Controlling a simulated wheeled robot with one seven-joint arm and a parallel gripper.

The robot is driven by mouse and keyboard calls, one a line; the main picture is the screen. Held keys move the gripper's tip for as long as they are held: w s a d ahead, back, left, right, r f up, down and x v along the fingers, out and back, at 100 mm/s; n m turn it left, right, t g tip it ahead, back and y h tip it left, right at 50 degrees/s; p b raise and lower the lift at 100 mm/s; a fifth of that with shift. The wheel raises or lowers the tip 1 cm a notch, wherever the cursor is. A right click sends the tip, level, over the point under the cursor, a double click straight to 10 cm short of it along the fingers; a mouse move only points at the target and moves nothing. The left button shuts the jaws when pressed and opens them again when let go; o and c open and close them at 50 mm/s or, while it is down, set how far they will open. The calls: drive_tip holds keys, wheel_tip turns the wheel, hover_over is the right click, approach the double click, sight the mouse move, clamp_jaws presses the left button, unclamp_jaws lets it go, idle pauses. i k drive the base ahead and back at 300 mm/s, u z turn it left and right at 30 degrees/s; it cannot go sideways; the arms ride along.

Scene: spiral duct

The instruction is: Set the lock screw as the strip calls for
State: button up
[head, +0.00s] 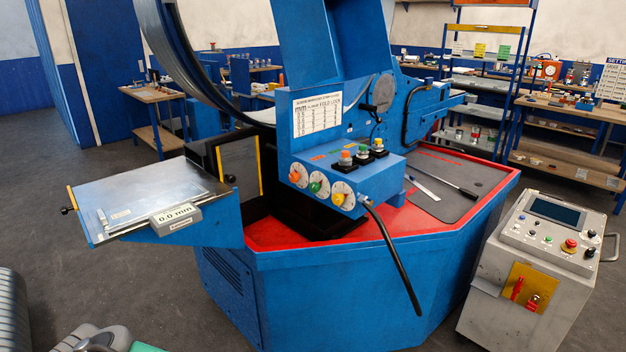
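A blue spiral duct machine (330,270) fills the middle of the head view. On its front a control box (352,180) carries three dials with white scales: an orange knob (295,177), a green knob (315,187) and a yellow knob (338,198). I cannot tell which part is the lock screw. A white chart (318,114) above has a column headed mm and the words FOLD LOCK; its rows are too small to read. A grey readout (175,218) shows 0.0 mm beside a flat pale sheet or plate (150,195) on the left table.
Several push buttons (362,155) top the control box, and a black lever or hose (395,255) hangs in front. A grey console (540,265) stands at right. Floor (140,290) is clear before the left table.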

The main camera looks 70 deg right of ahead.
sight(293, 177)
drive_tip(key=z, duration=0.95)
drive_tip(key=i, duration=0.25)
